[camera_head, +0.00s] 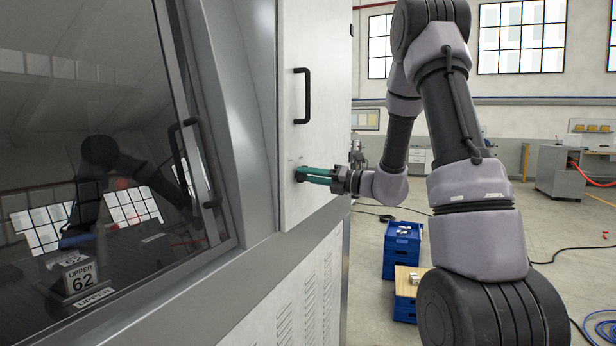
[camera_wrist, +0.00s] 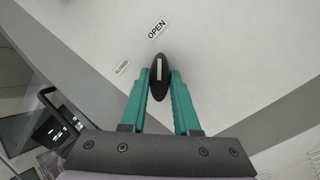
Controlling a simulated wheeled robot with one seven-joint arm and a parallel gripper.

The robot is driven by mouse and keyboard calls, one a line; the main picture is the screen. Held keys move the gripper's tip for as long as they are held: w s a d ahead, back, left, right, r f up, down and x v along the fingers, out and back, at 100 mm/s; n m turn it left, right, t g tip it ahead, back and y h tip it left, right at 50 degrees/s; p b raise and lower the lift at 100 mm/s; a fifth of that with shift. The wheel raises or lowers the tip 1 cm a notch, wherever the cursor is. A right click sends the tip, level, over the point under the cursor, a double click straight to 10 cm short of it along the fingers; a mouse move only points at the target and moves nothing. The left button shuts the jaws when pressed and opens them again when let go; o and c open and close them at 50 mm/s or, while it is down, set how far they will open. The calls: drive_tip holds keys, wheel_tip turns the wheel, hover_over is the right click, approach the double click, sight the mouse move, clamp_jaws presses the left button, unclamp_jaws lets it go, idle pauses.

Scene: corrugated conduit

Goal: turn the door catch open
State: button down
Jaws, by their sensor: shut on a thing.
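The door catch (camera_wrist: 159,78) is a dark oval knob with a white line on the pale door panel (camera_head: 310,125). In the wrist view its white line points up in the picture, towards the OPEN label (camera_wrist: 157,29). The other, smaller label (camera_wrist: 122,67), too small to read surely, is left of the catch. My gripper (camera_wrist: 160,84) has its two teal fingers shut on the catch, one on each side. In the head view my gripper (camera_head: 301,174) reaches the panel from the right, and its fingers mostly hide the catch.
A black bar handle (camera_head: 302,96) stands out from the panel above my gripper. A large dark window (camera_head: 90,120) fills the left. Blue crates (camera_head: 401,250) and black cables lie on the floor at right, behind my arm.

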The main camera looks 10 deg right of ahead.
drive_tip(key=c, duration=0.7)
unclamp_jaws()
drive_tip(key=shift+o, duration=0.2)
drive_tip(key=v, duration=1)
drive_tip(key=shift+s+d, duration=0.3)
drive_tip(key=shift+f, duration=0.1)
